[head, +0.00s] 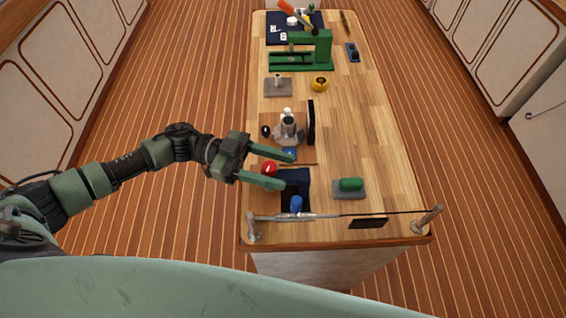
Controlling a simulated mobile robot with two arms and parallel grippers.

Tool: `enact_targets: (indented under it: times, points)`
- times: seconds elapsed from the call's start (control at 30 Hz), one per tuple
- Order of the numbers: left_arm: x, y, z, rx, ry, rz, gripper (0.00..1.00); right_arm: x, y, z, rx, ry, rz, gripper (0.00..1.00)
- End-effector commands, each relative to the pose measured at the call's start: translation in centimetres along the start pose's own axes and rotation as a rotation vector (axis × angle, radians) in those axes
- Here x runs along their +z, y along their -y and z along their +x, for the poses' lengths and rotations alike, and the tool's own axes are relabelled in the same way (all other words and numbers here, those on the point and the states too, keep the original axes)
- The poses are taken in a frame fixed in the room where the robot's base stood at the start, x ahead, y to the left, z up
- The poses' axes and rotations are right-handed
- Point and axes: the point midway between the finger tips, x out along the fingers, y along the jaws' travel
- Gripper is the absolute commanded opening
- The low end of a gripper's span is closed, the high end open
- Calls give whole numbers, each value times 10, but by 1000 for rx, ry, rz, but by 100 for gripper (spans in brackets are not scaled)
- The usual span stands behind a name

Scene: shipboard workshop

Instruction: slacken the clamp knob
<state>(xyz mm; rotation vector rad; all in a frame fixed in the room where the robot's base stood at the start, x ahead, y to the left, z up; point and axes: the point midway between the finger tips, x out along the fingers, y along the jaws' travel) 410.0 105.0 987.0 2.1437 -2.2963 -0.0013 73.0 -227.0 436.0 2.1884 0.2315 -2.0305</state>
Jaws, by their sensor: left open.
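My left gripper (286,170) is open above the near half of the workbench, its fingers pointing right. A red round knob (269,168) shows between its two fingers in the picture; I cannot tell whether the fingers are level with it or above it. A small black knob (266,130) sits beside a silvery metal fixture (288,132) on a brown base, just beyond the gripper. I cannot tell for certain which of these is the clamp knob. My right gripper is not in view.
A green press (303,52) and yellow round item (320,84) stand farther back.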

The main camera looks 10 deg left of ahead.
Motion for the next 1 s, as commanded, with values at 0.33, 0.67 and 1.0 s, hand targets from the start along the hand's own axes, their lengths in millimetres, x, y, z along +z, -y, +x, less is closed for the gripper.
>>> enact_targets:
  times: [0.33,0.67,1.0]
  points:
    - [0,0,13,-1,0,1,50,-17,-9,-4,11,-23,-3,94]
    - [0,0,13,-1,0,1,0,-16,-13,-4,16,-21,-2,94]
    - [-7,4,13,-205,-3,-6,0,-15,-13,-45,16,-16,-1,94]
